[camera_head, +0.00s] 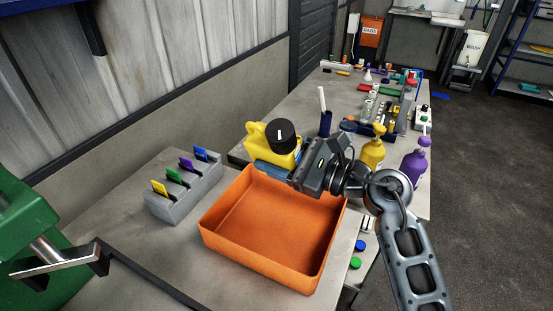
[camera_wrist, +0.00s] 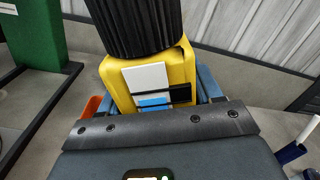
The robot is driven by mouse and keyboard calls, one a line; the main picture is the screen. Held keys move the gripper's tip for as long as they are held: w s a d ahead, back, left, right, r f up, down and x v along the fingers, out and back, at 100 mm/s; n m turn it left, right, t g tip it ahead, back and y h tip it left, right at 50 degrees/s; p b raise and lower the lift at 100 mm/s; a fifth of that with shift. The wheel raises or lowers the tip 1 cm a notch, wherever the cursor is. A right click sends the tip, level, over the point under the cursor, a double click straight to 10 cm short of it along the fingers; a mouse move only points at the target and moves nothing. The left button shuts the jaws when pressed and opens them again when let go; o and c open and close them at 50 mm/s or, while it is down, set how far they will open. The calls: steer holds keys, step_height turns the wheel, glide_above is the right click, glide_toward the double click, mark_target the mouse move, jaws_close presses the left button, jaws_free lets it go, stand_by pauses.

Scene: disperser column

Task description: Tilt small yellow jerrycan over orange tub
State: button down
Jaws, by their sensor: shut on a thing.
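The small yellow jerrycan (camera_head: 257,135) with a large black ribbed cap (camera_head: 282,134) is at the far edge of the orange tub in the head view. In the wrist view the jerrycan (camera_wrist: 180,75) sits between blue fingers, its black cap (camera_wrist: 135,22) at the top and a white, black and blue label facing the camera. My gripper (camera_head: 275,168) is shut on the jerrycan. The jerrycan looks tilted in the head view. The orange tub (camera_head: 262,262) stands open and looks empty; a bit of it shows at the left in the wrist view (camera_wrist: 92,105).
A grey rack (camera_head: 180,203) with several coloured tabs stands left of the tub. A yellow bottle (camera_head: 372,152) and a purple bottle (camera_head: 413,168) stand at the right. A dark blue holder (camera_head: 325,123) with a white stick is behind my gripper. A green machine (camera_head: 30,235) is at left.

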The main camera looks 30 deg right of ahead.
steer(key=shift+f+n+b, duration=0.7)
steer(key=shift+n+b, duration=0.3)
steer(key=shift+b, duration=0.7)
steer(key=n+b, duration=0.1)
steer(key=b, duration=0.1)
steer(key=shift+f+n+b, duration=0.25)
steer(key=shift+n+b, duration=0.05)
steer(key=shift+n, duration=0.1)
steer(key=n+b, duration=0.2)
steer(key=b, duration=0.1)
steer(key=f+n+b, duration=0.1)
steer(key=n+b, duration=0.1)
steer(key=b, duration=0.1)
steer(key=shift+w+d+n+y+b, duration=0.1)
steer(key=shift+n+y+b, duration=0.2)
steer(key=shift+b, duration=0.1)
steer(key=shift+n+b, duration=0.6)
steer(key=shift+b, duration=0.1)
steer(key=shift+r, duration=0.1)
